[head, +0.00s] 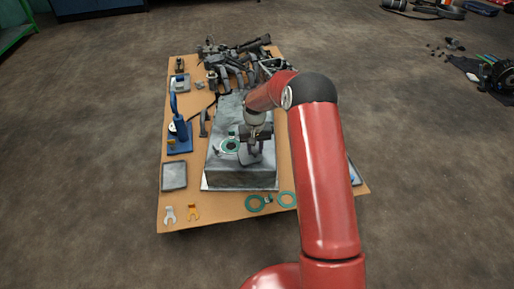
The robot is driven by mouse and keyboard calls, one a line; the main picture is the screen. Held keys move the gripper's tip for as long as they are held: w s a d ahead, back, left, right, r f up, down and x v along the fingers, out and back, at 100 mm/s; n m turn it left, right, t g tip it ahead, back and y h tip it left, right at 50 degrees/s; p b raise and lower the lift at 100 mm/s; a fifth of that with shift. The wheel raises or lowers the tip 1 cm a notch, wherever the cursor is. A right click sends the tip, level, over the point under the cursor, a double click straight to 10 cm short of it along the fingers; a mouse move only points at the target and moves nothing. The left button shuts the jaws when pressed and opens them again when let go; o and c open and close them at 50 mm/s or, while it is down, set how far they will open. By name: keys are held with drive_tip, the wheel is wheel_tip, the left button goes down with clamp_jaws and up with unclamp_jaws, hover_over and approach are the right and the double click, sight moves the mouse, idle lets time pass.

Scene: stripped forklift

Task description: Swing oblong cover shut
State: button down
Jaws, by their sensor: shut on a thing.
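A grey metal housing (235,177) sits in the middle of the brown board, with a green ring (229,146) on its top. My gripper (254,150) is over the right part of the housing's top, just right of the green ring. It is shut on a small grey plate that looks like the oblong cover (253,159). The fingertips and much of the cover are hidden or too small to make out. I cannot tell the cover's exact angle.
The brown board (180,213) carries a blue hand tool (179,133) at left, a grey square tray (174,176), two small wrenches (181,213) and green rings (258,203) at the front. Dark parts (230,60) crowd the back. My arm covers the right side.

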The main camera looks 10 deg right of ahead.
sight(239, 158)
drive_tip(key=a+m, duration=0.2)
drive_tip(key=shift+s+m, duration=0.15)
drive_tip(key=shift+m, duration=0.25)
drive_tip(key=a+m, duration=0.1)
drive_tip(key=m, duration=0.1)
drive_tip(key=shift+a+m, duration=0.35)
drive_tip(key=shift+m, duration=0.05)
drive_tip(key=a+m, duration=0.2)
drive_tip(key=m, duration=0.1)
drive_tip(key=shift+w+a+m, duration=0.15)
drive_tip(key=shift+w+m, duration=0.15)
drive_tip(key=shift+w, duration=0.05)
drive_tip(key=shift+w+a+m, duration=0.35)
drive_tip(key=shift+a+m, duration=0.15)
drive_tip(key=shift+m, duration=0.4)
drive_tip(key=a+m, duration=0.1)
drive_tip(key=w+m+p, duration=0.1)
drive_tip(key=m, duration=0.1)
drive_tip(key=shift+w+a+m, duration=0.3)
drive_tip(key=shift+a, duration=0.05)
drive_tip(key=m, duration=0.1)
drive_tip(key=w+a+m, duration=0.1)
drive_tip(key=shift+w+m+p, duration=0.3)
drive_tip(key=shift+w+a+m, duration=0.1)
drive_tip(key=shift+w+m, duration=0.65)
drive_tip(key=shift+m, duration=0.45)
drive_tip(key=shift+w+a+m, duration=0.1)
drive_tip(key=shift+w+m, duration=0.6)
drive_tip(key=shift+m, duration=0.5)
